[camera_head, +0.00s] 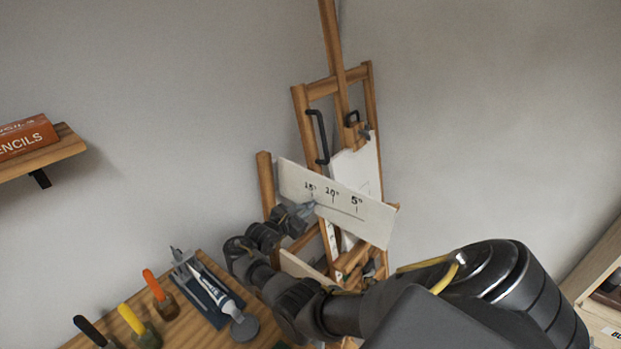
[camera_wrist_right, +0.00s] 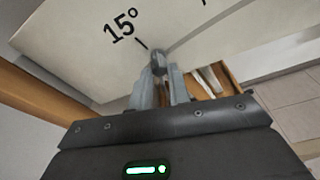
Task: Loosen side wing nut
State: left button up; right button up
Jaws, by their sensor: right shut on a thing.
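The wooden easel (camera_head: 300,105) stands in the corner, with a white angle plate (camera_head: 375,219) on its side marked 15°, 10° and 5°. My right gripper (camera_head: 306,208) reaches the plate near the 15° mark. In the right wrist view the plate (camera_wrist_right: 75,45) fills the top. There the fingers of my right gripper (camera_wrist_right: 160,75) are closed around a small grey metal piece, the side wing nut (camera_wrist_right: 158,57), just below the 15° mark. The fingers hide most of its shape. My left gripper is not in view.
A wooden bench (camera_head: 185,325) at the lower left holds a tray with a paint tube (camera_head: 215,290) and several coloured-handled tools (camera_head: 131,320). A shelf (camera_head: 62,150) with a pencil box (camera_head: 26,138) is on the left wall. A wooden unit (camera_head: 597,275) stands at the right edge.

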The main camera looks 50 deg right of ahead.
jog(key=o, duration=0.6)
jog(key=shift+c, duration=0.2)
jog(key=shift+a, duration=0.1)
jog(key=v, duration=0.3)
jog(key=f+v, duration=0.1)
jog(key=v, duration=0.1)
jog(key=shift+a, duration=0.45)
